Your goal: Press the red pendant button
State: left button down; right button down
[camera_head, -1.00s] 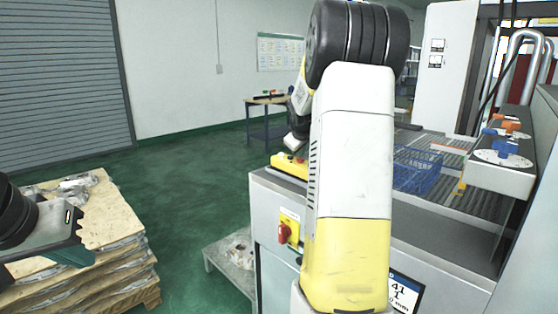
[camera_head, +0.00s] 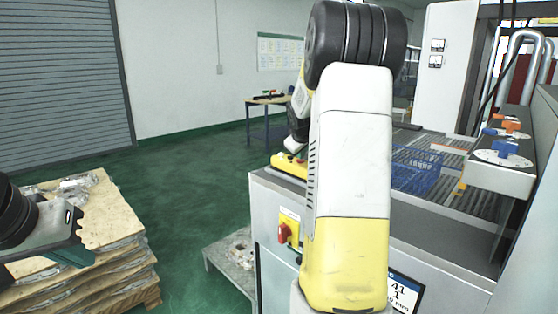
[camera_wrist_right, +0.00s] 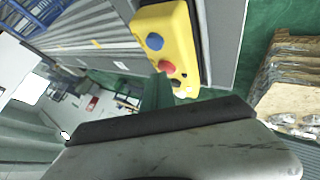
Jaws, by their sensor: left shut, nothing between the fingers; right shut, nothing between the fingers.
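The yellow pendant (camera_head: 289,166) lies at the near left corner of the grey machine top in the head view. In the right wrist view the pendant (camera_wrist_right: 178,30) carries a blue button (camera_wrist_right: 154,41), the red button (camera_wrist_right: 166,67), and a dark and a pale button below. In the head view my right arm hides most of that gripper. My left gripper (camera_head: 78,236) is shut and empty at the far left, over the stacked boards.
A red rotary switch (camera_head: 284,232) on a yellow plate sits on the machine's front. A blue basket (camera_head: 416,170) stands on the rollers right of my right arm. A wooden pallet stack (camera_head: 118,240) with castings stands at the left.

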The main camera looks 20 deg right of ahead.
aim_at(300, 161)
jog(key=shift+f, duration=0.1)
dwell(0.4)
jog(key=shift+r, duration=0.85)
jog(key=shift+r, duration=2.5)
jog(key=shift+a, duration=0.1)
jog(key=s+a+f+m+g+y, duration=0.1)
jog(key=s+a+f+y, duration=0.1)
jog(key=s+a, duration=1.1)
jog(key=s+a+f+m+g+y, duration=0.1)
jog(key=s+a+y, duration=0.3)
jog(key=s+a, duration=1)
jog(key=s+f+m, duration=0.1)
jog(key=s, duration=0.6)
jog(key=shift+s+f, duration=0.3)
jog(key=shift+f, duration=0.1)
